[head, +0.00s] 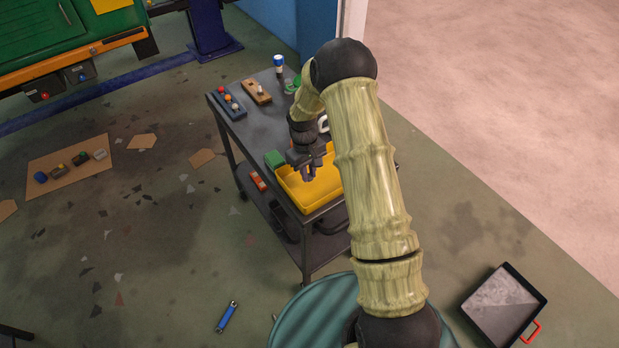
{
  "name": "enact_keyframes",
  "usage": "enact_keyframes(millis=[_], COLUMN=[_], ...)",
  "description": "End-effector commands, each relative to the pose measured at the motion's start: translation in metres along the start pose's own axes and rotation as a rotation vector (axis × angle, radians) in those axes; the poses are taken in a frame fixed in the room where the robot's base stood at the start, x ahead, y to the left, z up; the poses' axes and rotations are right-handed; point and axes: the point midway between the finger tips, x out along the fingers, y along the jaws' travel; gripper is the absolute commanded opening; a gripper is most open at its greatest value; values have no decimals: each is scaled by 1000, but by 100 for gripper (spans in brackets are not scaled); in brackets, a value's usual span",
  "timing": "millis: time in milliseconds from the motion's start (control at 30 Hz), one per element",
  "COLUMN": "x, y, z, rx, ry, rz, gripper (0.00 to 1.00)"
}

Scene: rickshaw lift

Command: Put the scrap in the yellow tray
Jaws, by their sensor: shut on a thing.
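The yellow tray (323,190) sits on the near end of the dark cart's top. My gripper (309,174) is over the tray, pointing down, with its fingers shut on a small piece, which I take to be the scrap. The piece is mostly hidden between the fingers, and its shape is hard to make out. I cannot tell whether it touches the tray's floor. My arm covers the right part of the tray.
A black pan (503,304) and a blue tool (227,316) lie on the floor.

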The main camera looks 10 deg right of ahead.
Motion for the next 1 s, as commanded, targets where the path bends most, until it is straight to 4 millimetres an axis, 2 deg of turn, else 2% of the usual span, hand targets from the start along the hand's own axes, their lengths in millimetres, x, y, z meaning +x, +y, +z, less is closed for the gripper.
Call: enact_keyframes(millis=[333,633,1000], x=[4,37,42], y=[0,-1,0], z=[0,-5,-5], rx=[-1,-1,-1], ry=[-1,0,1], rz=[0,0,0], gripper=[0,0,0])
